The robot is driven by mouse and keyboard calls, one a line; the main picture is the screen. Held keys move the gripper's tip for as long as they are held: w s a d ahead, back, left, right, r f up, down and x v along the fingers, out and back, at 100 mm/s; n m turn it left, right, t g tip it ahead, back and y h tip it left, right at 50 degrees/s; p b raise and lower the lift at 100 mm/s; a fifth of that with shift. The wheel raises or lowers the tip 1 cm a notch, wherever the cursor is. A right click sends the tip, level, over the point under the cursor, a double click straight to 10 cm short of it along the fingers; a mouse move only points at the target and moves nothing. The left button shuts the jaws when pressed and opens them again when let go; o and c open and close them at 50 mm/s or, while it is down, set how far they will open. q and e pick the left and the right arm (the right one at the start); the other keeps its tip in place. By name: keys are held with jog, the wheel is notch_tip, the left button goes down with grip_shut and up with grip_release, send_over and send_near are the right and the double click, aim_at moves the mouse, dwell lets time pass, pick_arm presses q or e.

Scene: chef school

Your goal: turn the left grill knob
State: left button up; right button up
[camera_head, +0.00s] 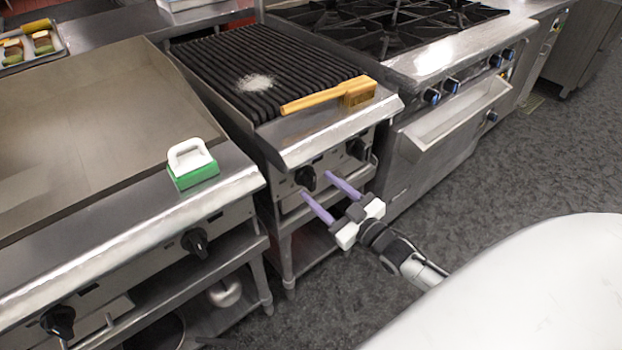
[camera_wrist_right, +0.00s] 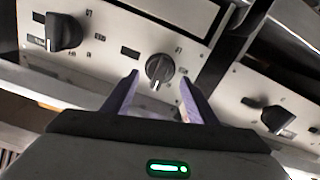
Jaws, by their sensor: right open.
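The grill (camera_head: 335,135) stands between a flat griddle and a burner range. Its left knob (camera_head: 306,178) is black and round, on the steel front panel. Its right knob (camera_head: 357,148) is farther along the same panel. My right gripper (camera_head: 317,183) is open, its two purple fingers pointing at the left knob from the front. In the right wrist view, which seems turned over, the left knob (camera_wrist_right: 160,68) shows between and just beyond the fingertips, and the right knob (camera_wrist_right: 65,32) is at the upper left. I cannot tell whether the fingers touch the knob. My left gripper is out of view.
A wooden-handled brush (camera_head: 328,96) lies on the grill's front edge. A green-and-white scrubber (camera_head: 192,164) sits on the griddle (camera_head: 85,110). The griddle's nearer knob (camera_head: 194,242) is to the left. Open floor lies in front.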

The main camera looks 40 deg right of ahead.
jog(key=shift+s+d, duration=0.2)
jog(key=shift+s, duration=2.15)
